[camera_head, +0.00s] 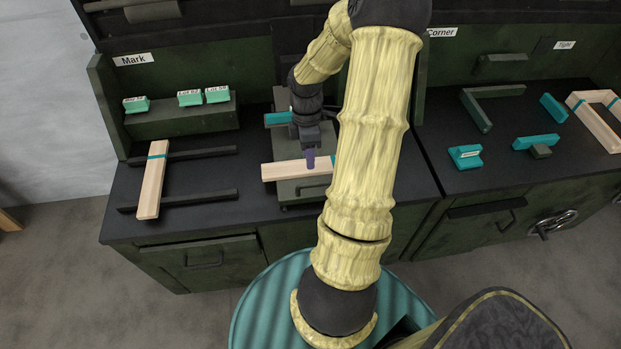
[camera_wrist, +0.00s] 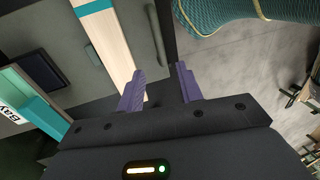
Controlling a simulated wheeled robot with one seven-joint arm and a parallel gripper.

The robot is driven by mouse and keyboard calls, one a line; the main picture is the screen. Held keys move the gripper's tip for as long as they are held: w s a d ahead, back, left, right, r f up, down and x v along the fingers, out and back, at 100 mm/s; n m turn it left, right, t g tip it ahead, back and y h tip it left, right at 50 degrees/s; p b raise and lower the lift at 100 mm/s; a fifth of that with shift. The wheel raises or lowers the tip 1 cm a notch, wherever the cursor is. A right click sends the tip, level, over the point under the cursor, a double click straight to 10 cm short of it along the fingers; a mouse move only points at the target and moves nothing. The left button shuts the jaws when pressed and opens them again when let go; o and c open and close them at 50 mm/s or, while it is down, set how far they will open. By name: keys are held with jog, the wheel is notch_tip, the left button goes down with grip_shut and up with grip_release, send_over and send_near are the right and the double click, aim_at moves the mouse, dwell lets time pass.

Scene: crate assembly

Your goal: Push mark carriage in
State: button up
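In the head view a grey-green carriage (camera_head: 290,192) stands out at the front of the middle bench. A pale wooden plank (camera_head: 285,171) lies across it, with a teal band near its right end. The wrist view also shows the plank (camera_wrist: 118,48), the grey carriage (camera_wrist: 70,30) and a dark handle bar (camera_wrist: 158,45). My gripper (camera_head: 310,160) is over the plank's right part. In the wrist view my gripper (camera_wrist: 160,72) has its purple fingers apart with nothing between them. The left finger overlaps the plank's edge; I cannot tell whether it touches. My arm hides the carriage's right side.
Left of the carriage, another banded plank (camera_head: 151,180) lies across two dark rails (camera_head: 190,196). Teal labelled blocks (camera_head: 190,97) sit on a ledge under the Mark sign (camera_head: 134,60). Wooden and teal parts (camera_head: 466,156) lie on the right bench. Open floor lies in front.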

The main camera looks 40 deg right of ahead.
jog(key=f, duration=0.3)
jog(key=s+f, duration=0.1)
jog(key=f, duration=0.2)
jog(key=f+b, duration=0.1)
jog(key=f, duration=0.1)
jog(key=shift+s+a+f, duration=0.3)
jog(key=shift+a+f, duration=0.05)
jog(key=shift+f, duration=0.05)
grip_shut()
